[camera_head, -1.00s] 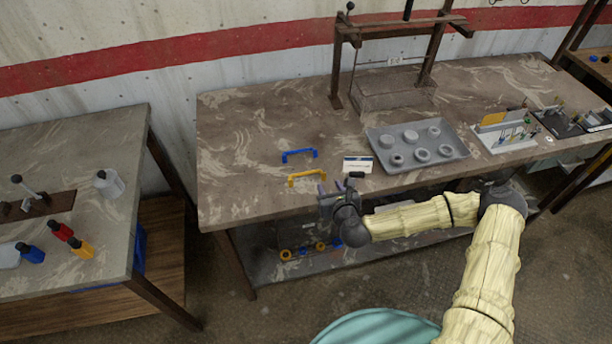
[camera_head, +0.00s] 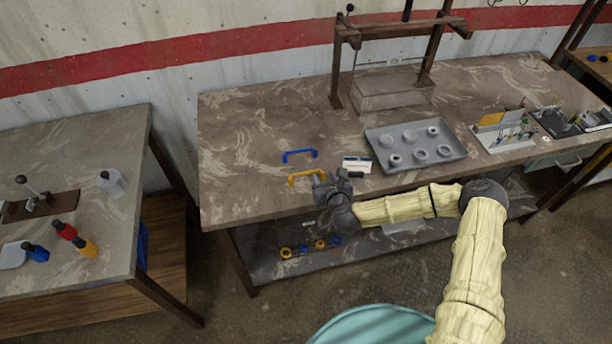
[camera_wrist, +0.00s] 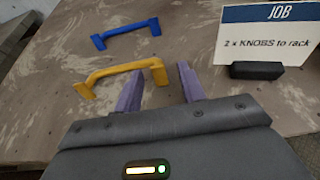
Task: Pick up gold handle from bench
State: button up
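The gold handle (camera_head: 306,176) is a yellow bar pull on the bench (camera_head: 240,140), near its front edge. It shows in the wrist view (camera_wrist: 120,70) just beyond and left of my fingers. My gripper (camera_head: 322,180) is by the right end of the handle.
A blue handle (camera_head: 299,155) lies behind the gold one. A job card (camera_head: 357,164) reading "2 x KNOBS to rack" stands to the right, with a dark block (camera_wrist: 256,71) at its foot. A grey tray (camera_head: 452,155) of round parts is further right.

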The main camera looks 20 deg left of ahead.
grip_shut()
jog(key=shift+r, duration=0.1)
notch_tip(320, 180, up, 10)
jog(key=b, duration=0.1)
jog(key=shift+b, duration=0.3)
dwell(0.6)
